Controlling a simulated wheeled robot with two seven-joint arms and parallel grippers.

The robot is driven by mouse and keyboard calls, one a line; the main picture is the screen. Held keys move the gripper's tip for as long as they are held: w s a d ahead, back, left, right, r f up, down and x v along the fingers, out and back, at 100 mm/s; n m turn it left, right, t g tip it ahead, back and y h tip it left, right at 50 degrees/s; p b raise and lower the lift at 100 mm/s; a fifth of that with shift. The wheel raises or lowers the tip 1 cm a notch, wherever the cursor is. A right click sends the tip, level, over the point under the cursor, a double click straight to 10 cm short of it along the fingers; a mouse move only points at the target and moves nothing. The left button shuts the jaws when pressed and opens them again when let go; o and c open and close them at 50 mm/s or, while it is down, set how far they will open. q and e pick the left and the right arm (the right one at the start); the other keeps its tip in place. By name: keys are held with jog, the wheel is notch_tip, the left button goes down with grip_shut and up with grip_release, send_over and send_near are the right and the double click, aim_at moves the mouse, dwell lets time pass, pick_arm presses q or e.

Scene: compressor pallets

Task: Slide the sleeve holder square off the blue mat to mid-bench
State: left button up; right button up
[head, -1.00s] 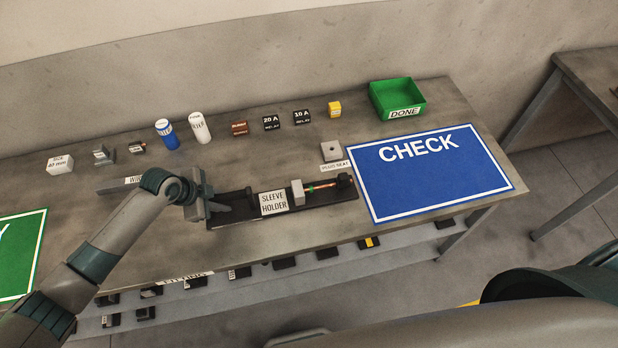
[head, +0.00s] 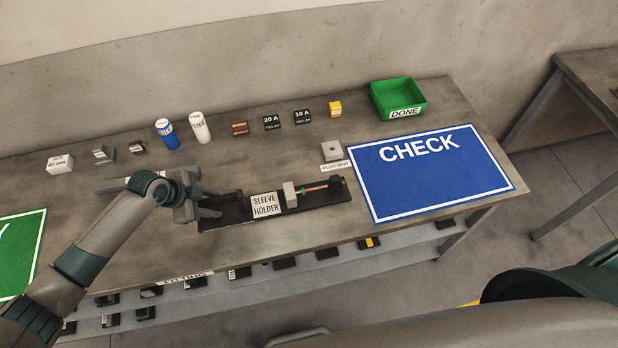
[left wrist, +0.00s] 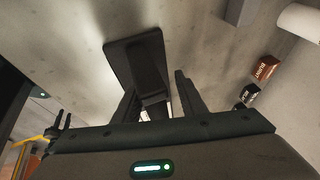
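The sleeve holder is a long black tray (head: 313,205) with a white label (head: 265,205) reading SLEEVE HOLDER. It lies on the bench, left of the blue CHECK mat (head: 432,190), with a narrow strip of bare bench between them. A grey block and a copper-coloured rod with a green band sit on its right half. My left gripper (head: 214,201) is at the holder's left end. In the left wrist view my left gripper (left wrist: 157,100) has its fingers apart around the holder's dark end (left wrist: 148,65), with a gap beside the right finger.
A grey plug seat block (head: 331,151) stands behind the holder's right end. Relays, cylinders and small blocks line the back, with a green DONE bin (head: 398,97) at the back right. A green mat (head: 22,250) is at far left. The bench front edge runs close below the holder.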

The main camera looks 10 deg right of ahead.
pick_arm(q)
jog(key=shift+s+f, duration=0.25)
jog(key=shift+r, duration=0.25)
jog(key=v, duration=1.2)
jog(key=shift+w, duration=0.2)
